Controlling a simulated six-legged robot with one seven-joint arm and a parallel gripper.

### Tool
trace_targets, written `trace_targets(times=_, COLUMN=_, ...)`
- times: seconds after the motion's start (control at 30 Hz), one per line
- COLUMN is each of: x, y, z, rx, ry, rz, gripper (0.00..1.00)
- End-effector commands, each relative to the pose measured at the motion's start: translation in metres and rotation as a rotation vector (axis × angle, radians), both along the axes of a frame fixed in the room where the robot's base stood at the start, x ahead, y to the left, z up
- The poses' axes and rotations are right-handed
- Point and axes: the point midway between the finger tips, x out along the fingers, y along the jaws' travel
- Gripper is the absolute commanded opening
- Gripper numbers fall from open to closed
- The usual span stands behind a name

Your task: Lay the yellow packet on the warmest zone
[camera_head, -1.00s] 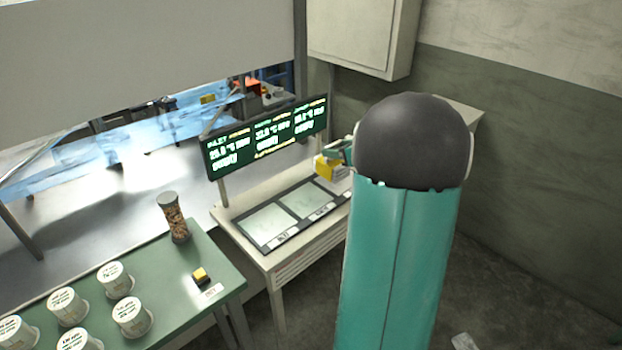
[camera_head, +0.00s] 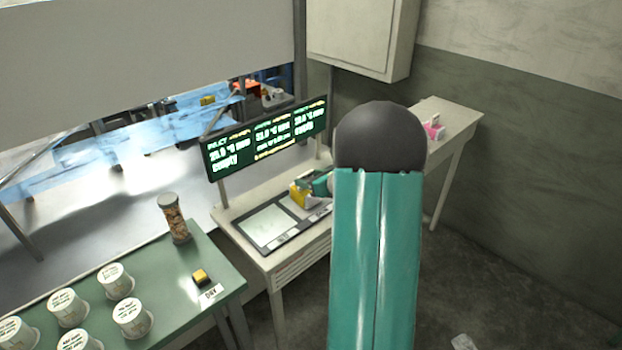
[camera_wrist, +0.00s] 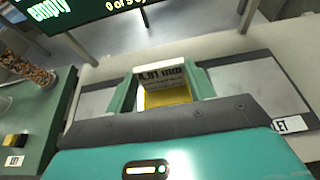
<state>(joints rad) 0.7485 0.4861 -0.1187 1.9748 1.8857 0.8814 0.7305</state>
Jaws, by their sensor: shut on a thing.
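The yellow packet (camera_head: 299,196) has a white printed label top and is held between the two green fingers of my gripper (camera_head: 314,188). In the wrist view the packet (camera_wrist: 168,97) sits between the fingers of my gripper (camera_wrist: 167,88). It is over the middle part of the zone plate; I cannot tell whether it touches. The left zone (camera_head: 268,228) is a bare pale panel. My arm hides the right zone in the head view. A display (camera_head: 265,140) behind shows a temperature for each of three zones; the small digits are hard to read.
A green table (camera_head: 200,255) at left holds several white tubs (camera_head: 115,280), a jar (camera_head: 173,218) and a yellow-and-black block (camera_head: 201,277). The display posts stand behind the zones. A side table (camera_head: 450,115) with a pink-and-white object (camera_head: 433,128) is at right.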

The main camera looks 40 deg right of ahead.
Motion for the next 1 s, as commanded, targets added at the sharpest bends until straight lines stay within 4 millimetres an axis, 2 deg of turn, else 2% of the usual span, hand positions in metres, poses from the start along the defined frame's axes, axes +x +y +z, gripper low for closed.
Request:
trace_targets(times=0.2, x=0.0, y=0.0, z=-0.004, rx=0.001, ry=0.0, rz=0.0, gripper=0.16)
trace_targets(times=0.23, x=-0.001, y=0.0, z=-0.004, rx=0.0, ry=0.0, rz=0.0, gripper=0.58)
trace_targets(times=0.33, x=-0.001, y=0.0, z=-0.004, rx=0.0, ry=0.0, rz=0.0, gripper=0.76)
trace_targets(times=0.7, x=-0.001, y=0.0, z=0.002, rx=-0.001, ry=0.0, rz=-0.001, gripper=0.76)
trace_targets(times=0.87, x=-0.022, y=-0.002, z=0.01, rx=-0.001, ry=-0.001, rz=-0.003, gripper=0.76)
trace_targets(times=1.0, x=-0.051, y=-0.003, z=0.022, rx=-0.002, ry=-0.001, rz=-0.005, gripper=0.76)
